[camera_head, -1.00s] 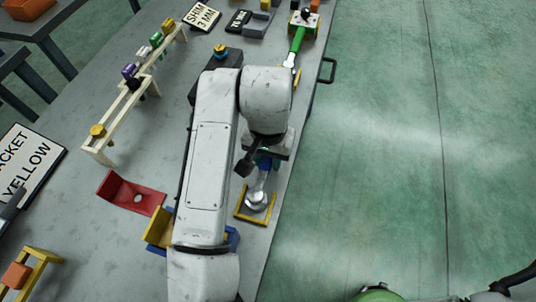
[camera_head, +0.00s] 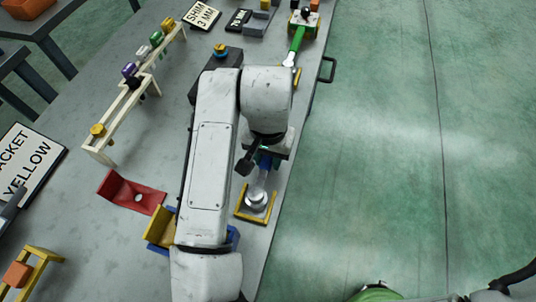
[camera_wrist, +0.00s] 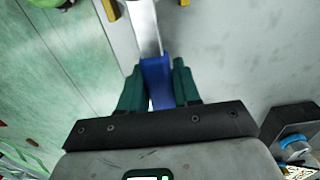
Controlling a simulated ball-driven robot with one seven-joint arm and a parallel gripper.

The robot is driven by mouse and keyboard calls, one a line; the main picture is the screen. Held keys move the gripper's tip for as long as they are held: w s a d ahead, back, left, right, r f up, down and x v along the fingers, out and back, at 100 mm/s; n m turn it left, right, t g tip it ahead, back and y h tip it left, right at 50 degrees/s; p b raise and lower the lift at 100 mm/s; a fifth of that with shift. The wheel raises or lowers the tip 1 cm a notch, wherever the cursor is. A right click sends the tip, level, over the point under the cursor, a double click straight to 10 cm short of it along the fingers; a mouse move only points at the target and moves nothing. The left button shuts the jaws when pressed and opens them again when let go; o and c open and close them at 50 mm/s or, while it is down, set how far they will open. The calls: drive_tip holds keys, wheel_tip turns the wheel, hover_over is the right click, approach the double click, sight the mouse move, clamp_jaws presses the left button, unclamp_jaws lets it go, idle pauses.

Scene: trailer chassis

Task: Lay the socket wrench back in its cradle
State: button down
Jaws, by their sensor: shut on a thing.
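The socket wrench has a blue handle (camera_head: 265,161) and a silver head (camera_head: 257,199). My gripper (camera_wrist: 158,82) is shut on the handle, with one green finger on each side; the handle (camera_wrist: 156,70) and silver shaft (camera_wrist: 143,25) show in the wrist view. In the head view my arm and wrist hide most of the gripper. The head is over the yellow-edged cradle (camera_head: 241,214) near the table's right edge, inside its yellow corner in the picture. I cannot tell whether it touches the cradle floor. Yellow cradle pieces (camera_wrist: 110,9) flank the shaft in the wrist view.
A red bracket (camera_head: 130,192) and a yellow-and-blue holder (camera_head: 160,229) stand left of my arm. A dark block (camera_head: 213,66) with a blue-and-yellow top is behind. Open floor lies right.

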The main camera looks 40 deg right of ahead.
drive_tip(key=shift+c, duration=1.2)
unclamp_jaws()
drive_tip(key=shift+r, duration=0.1)
drive_tip(key=shift+r+p, duration=3.3)
drive_tip(key=shift+r, duration=0.65)
